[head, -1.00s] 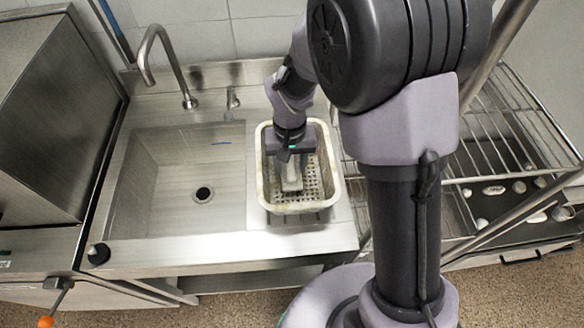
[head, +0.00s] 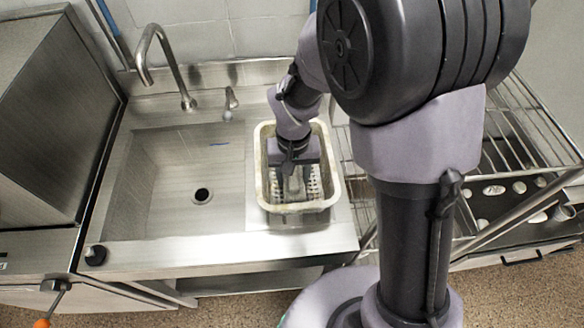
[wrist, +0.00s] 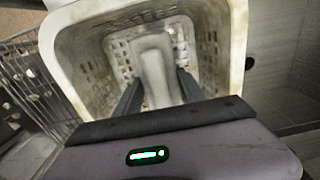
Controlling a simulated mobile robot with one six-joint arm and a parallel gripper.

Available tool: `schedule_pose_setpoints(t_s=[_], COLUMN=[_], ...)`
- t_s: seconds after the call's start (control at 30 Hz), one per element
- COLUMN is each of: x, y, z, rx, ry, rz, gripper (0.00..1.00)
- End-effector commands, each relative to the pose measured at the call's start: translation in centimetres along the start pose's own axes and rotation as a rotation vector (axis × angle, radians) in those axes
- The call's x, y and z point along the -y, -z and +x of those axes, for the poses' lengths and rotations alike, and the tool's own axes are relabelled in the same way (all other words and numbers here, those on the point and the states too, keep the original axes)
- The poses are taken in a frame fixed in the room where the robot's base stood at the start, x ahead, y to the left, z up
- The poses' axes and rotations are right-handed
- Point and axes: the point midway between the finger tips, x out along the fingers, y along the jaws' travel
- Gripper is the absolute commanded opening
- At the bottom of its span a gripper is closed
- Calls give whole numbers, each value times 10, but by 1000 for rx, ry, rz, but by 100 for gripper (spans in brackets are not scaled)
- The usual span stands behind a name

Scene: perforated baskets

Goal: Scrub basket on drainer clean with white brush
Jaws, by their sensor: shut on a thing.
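The white perforated basket (head: 335,190) stands upright on the drainer (head: 330,232) to the right of the sink. Brownish dirt marks show on its rim and inner walls, also in the wrist view (wrist: 235,60). My gripper (head: 294,178) reaches down inside the basket. In the wrist view my gripper (wrist: 158,92) is shut on the white brush (wrist: 155,70), with a dark finger on each side of it. The brush head points down at the basket's inside; I cannot tell whether it touches. The brush (head: 293,186) is partly hidden by my wrist in the head view.
The empty sink basin (head: 165,180) with a tall faucet (head: 165,60) lies left of the basket. A wire rack (head: 510,130) stands to the right. The basket's walls surround my gripper closely.

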Motion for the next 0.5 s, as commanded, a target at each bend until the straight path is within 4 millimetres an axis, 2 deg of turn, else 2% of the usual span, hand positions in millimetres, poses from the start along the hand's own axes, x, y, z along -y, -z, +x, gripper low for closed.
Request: schedule_pose_setpoints(t_s=[0.5], x=[-6], y=[32], z=[0], rx=[0], ry=[-1], rz=[1], gripper=[6])
